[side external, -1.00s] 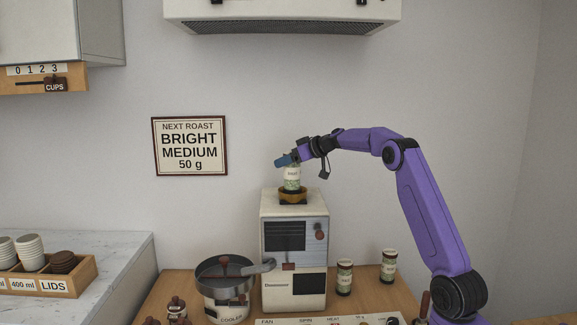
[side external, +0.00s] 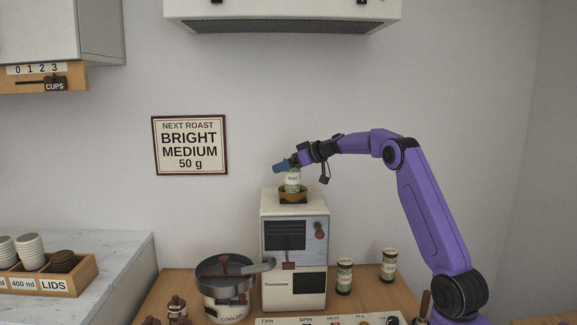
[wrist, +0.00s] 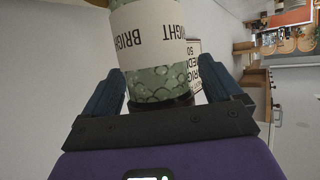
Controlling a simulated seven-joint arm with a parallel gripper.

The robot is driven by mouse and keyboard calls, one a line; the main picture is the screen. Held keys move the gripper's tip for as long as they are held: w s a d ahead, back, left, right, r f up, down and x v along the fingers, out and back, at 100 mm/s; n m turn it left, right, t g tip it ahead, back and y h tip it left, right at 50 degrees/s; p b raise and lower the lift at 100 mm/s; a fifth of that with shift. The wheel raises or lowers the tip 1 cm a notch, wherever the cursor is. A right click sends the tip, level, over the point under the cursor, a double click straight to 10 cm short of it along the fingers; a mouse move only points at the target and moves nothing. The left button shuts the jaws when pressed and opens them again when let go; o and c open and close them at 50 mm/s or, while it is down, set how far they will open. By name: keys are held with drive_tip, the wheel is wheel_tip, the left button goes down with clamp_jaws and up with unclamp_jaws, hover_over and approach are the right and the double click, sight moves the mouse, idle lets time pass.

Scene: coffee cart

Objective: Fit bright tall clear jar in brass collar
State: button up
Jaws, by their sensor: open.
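The bright clear jar (side external: 292,182) stands upright in the brass collar (side external: 292,195) on top of the roaster. In the wrist view the jar (wrist: 160,85) shows a white label reading BRIGHT and greenish beans inside. My gripper (side external: 281,166) is at the jar's upper part in the side view. In the wrist view its two blue fingers (wrist: 168,88) are spread on either side of the jar, with a gap visible on the right. How deep the jar sits in the collar is hard to tell.
The roaster (side external: 293,245) stands on the wooden counter beside the cooler (side external: 225,285). Two other labelled jars, one nearer (side external: 345,277) and one farther (side external: 389,265), stand to its right. A sign (side external: 190,146) on the wall reads BRIGHT MEDIUM 50 g. A hood (side external: 285,20) hangs above.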

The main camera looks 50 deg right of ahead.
drive_tip(key=v, duration=1.2)
drive_tip(key=s+a+f+n+g+y, duration=0.1)
drive_tip(key=s+a+f+g+y, duration=0.15)
drive_tip(key=a, duration=0.75)
drive_tip(key=s+a+f+n+g+y, duration=0.1)
drive_tip(key=a+f+g, duration=0.15)
drive_tip(key=a, duration=0.75)
drive_tip(key=s+a+f+n+g, duration=0.2)
drive_tip(key=s+a+f+g, duration=0.15)
drive_tip(key=s+a, duration=0.65)
drive_tip(key=s+a+f+n+g, duration=0.1)
drive_tip(key=s+a+f, duration=0.15)
drive_tip(key=s, duration=0.25)
drive_tip(key=s+a+f+n+g+h, duration=0.1)
drive_tip(key=s+a, duration=0.2)
drive_tip(key=s, duration=0.1)
drive_tip(key=s+a+f+n+g, duration=0.1)
drive_tip(key=s+a+f, duration=0.1)
drive_tip(key=s, duration=0.3)
drive_tip(key=s+d+f+n+h, duration=0.1)
drive_tip(key=s+d+f+h, duration=0.1)
drive_tip(key=s, duration=0.5)
drive_tip(key=s+d+f+n+h, duration=0.2)
drive_tip(key=s+f, duration=0.2)
drive_tip(key=s, duration=0.4)
drive_tip(key=shift+s+d+n+g, duration=0.25)
drive_tip(key=shift+s+n+g, duration=0.1)
drive_tip(key=shift+g, duration=0.1)
